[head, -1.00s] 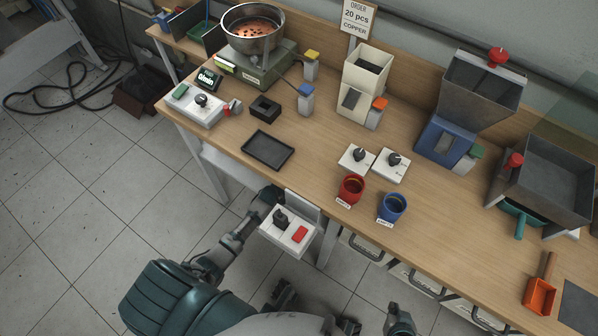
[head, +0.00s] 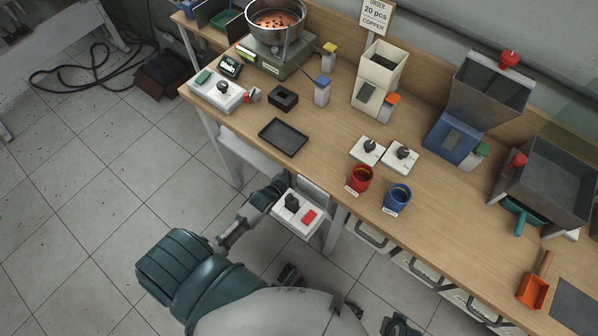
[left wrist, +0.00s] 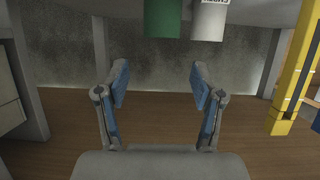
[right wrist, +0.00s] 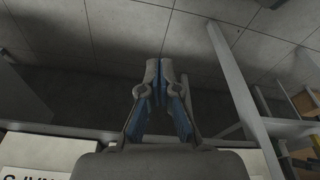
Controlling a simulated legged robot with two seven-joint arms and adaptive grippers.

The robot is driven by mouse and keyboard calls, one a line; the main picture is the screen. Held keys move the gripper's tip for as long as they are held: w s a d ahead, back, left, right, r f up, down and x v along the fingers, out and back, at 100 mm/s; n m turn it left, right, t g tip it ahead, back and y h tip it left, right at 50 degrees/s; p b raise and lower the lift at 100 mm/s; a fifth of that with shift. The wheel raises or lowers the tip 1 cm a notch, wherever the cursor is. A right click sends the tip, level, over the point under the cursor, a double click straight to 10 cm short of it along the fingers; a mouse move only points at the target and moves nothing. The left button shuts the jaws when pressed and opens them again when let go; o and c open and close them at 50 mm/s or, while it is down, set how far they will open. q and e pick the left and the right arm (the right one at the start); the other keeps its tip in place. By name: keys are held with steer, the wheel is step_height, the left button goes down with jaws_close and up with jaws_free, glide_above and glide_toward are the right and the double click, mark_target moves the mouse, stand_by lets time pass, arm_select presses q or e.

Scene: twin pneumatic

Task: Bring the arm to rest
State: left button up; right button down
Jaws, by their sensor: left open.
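My left arm comes in from the left in the head view, its dark wrist (head: 268,193) beside the white control box at the bench's front edge. The fingers are hidden there. In the left wrist view my left gripper (left wrist: 157,80) is open and empty, its two blue-padded fingers wide apart. In the right wrist view my right gripper (right wrist: 163,68) has its fingertips together with nothing visible between them. I cannot make out the right gripper in the head view.
The white control box (head: 298,213) has a black knob and a red button. A red cup (head: 360,179) and a blue cup (head: 397,198) stand near the bench's front edge. A black tray (head: 283,137) lies left of them. Open tiled floor (head: 90,200) lies to the left.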

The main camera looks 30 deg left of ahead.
arm_select(q)
steer(key=shift+a, duration=0.15)
arm_select(e)
steer(key=shift+a, duration=0.15)
arm_select(q)
steer(key=s+d+f+g+p, duration=0.2)
steer(key=s+f+g, duration=0.2)
steer(key=s, duration=0.6)
steer(key=s+d+f+g+p, duration=0.2)
steer(key=s+d+f+g, duration=0.1)
steer(key=s+f, duration=0.6)
steer(key=s+d+f+m+g+y+p, duration=0.1)
steer(key=s+d+f+g+p, duration=0.1)
steer(key=s+f+g, duration=0.2)
steer(key=s+f, duration=0.3)
steer(key=s, duration=0.5)
steer(key=shift+d+g, duration=0.4)
arm_select(e)
steer(key=s+f, duration=0.4)
steer(key=f, duration=1.1)
steer(key=shift+f+g, duration=0.2)
steer(key=shift+g, duration=0.1)
arm_select(q)
steer(key=shift+s, duration=0.1)
